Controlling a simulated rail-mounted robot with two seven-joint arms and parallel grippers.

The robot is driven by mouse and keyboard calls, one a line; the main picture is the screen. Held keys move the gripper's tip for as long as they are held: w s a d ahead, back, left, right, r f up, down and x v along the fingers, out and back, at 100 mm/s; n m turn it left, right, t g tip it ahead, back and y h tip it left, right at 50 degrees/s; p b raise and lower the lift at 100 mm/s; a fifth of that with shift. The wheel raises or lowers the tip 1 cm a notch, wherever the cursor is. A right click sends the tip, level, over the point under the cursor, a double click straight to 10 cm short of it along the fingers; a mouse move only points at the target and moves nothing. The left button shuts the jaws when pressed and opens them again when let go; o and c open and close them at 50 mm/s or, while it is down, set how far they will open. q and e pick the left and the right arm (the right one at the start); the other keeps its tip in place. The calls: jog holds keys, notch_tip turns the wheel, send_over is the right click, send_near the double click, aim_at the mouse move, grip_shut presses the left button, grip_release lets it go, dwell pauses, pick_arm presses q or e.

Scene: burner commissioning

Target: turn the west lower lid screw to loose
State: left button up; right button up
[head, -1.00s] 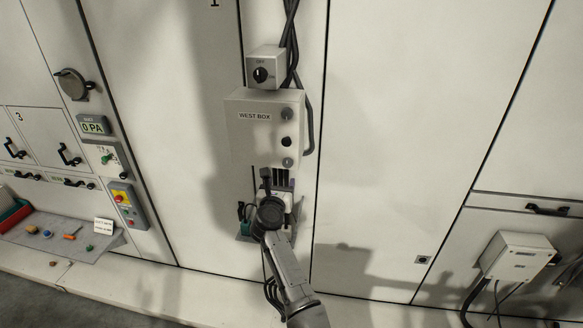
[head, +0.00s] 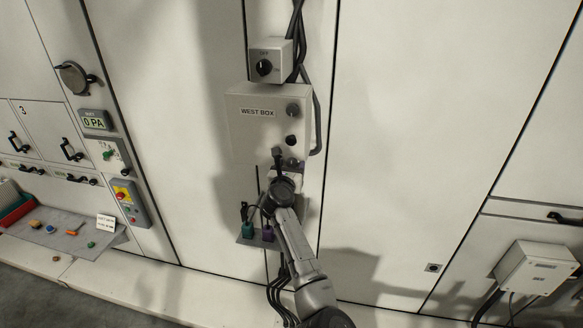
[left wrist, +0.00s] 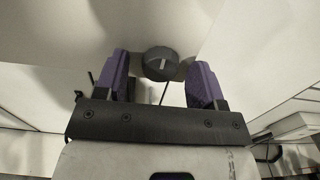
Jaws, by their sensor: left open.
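The west box (head: 255,130) is a pale box labelled "WEST BOX" on the cabinet wall. Round dark knob-like heads run down its right side. The west lower lid screw (left wrist: 160,63) is a dark round head with a pale slot mark in the left wrist view. My left gripper (left wrist: 162,75) is open, its two purple fingers either side of the screw head, with a gap visible on each side. In the head view my left gripper (head: 286,168) is at the box's lower right corner and partly hides the screw there. My right gripper is not in view.
A switch box (head: 268,62) sits above the west box, with black cables (head: 316,110) down the right side. A small shelf (head: 262,241) below holds teal and purple items close to my arm.

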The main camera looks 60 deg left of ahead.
pick_arm(q)
jog(key=shift+c, duration=0.3)
jog(key=c, duration=0.9)
jog(key=shift+o, duration=0.2)
jog(key=shift+m, duration=0.3)
